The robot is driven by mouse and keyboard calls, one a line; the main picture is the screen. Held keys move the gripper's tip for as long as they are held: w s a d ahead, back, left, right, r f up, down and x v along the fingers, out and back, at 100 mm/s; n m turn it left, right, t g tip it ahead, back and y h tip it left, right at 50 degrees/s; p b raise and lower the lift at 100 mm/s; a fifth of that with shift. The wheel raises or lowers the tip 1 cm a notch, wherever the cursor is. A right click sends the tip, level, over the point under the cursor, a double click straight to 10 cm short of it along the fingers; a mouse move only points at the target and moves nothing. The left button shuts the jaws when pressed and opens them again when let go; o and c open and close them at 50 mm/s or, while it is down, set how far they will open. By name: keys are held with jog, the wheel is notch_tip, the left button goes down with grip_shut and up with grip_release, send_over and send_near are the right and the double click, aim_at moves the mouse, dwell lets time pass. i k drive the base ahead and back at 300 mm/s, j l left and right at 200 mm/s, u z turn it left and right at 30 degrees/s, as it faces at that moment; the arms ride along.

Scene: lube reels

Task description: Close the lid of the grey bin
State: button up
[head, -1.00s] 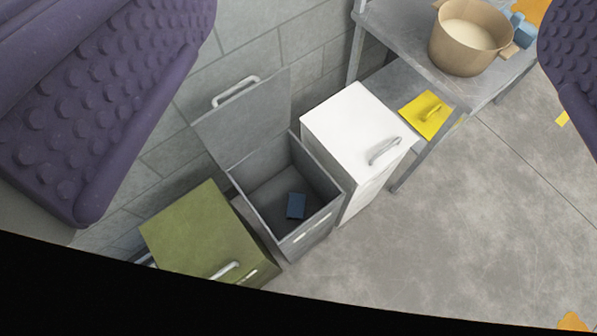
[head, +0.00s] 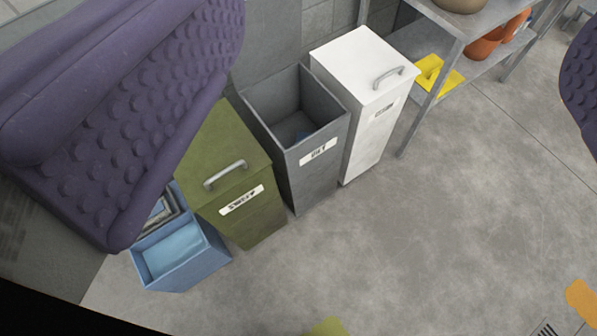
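The grey bin (head: 319,170) stands between the green bin and the white bin, with a white label on its front. It is open at the top, and a small blue thing (head: 302,136) shows dimly inside. Its raised lid (head: 268,48) stands up at the back against the wall, partly hidden by my left finger. My gripper (head: 400,130) is open, with one purple studded finger at the left and the other at the right edge. Nothing is between the fingers close up; the bins are farther off beyond them.
A green bin (head: 222,150) and a white bin (head: 360,65), both with shut lids, flank the grey bin. A blue bin (head: 182,252) stands at the left. A grey metal shelf (head: 478,20) with a yellow thing (head: 438,74) is at upper right.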

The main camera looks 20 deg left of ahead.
aim_at(272, 40)
jog(key=i+l, duration=0.1)
jog(key=i, duration=0.4)
jog(key=i+u, duration=0.15)
jog(key=i, duration=0.35)
jog(key=i+l, duration=0.2)
jog(key=i, duration=0.3)
jog(key=i+l+u, duration=0.1)
jog(key=i, duration=0.4)
